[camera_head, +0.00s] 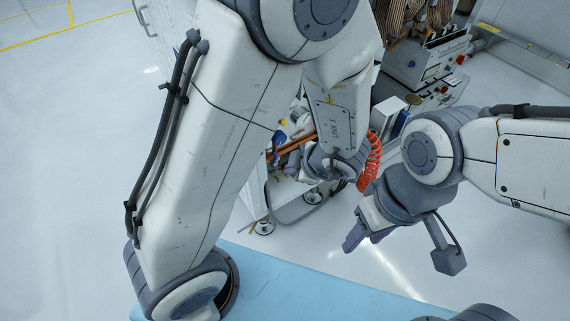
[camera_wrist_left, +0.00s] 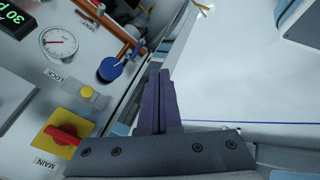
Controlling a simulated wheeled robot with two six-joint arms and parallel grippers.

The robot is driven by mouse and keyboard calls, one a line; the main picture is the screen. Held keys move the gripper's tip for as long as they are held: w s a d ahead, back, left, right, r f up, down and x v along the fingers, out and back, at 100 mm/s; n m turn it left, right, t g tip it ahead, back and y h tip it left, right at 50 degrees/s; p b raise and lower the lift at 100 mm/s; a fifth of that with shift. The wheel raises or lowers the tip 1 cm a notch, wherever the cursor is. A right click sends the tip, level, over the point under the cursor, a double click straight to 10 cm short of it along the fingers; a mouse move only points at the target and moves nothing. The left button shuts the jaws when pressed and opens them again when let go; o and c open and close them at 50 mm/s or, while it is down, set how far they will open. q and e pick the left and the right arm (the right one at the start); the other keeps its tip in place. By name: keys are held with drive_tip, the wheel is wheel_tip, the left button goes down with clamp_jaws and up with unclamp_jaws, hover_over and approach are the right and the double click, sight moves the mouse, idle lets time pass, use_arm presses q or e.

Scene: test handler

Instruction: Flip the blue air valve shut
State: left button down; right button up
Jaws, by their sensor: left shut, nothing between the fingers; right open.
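The blue air valve (camera_wrist_left: 111,69) shows in the left wrist view as a round blue piece with a short lever pointing up and right, beside a copper-coloured pipe (camera_wrist_left: 118,25). In the head view a small blue patch (camera_head: 281,136), probably the valve, shows beside my left arm. My left gripper (camera_wrist_left: 160,74) has its purple fingers together and empty, with the tips just right of and below the valve in the wrist picture. I cannot tell whether they touch the lever. My right gripper (camera_head: 364,240) is open and empty, away from the panel.
A coiled orange hose (camera_head: 370,160) hangs near my left wrist. The white floor (camera_head: 70,180) at left is clear.

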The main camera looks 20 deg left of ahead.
use_arm(q)
drive_tip(key=w+a+f+b, duration=0.5)
drive_tip(key=w+f+b, duration=0.1)
drive_tip(key=f, duration=0.1)
drive_tip(key=shift+w+a, duration=0.4)
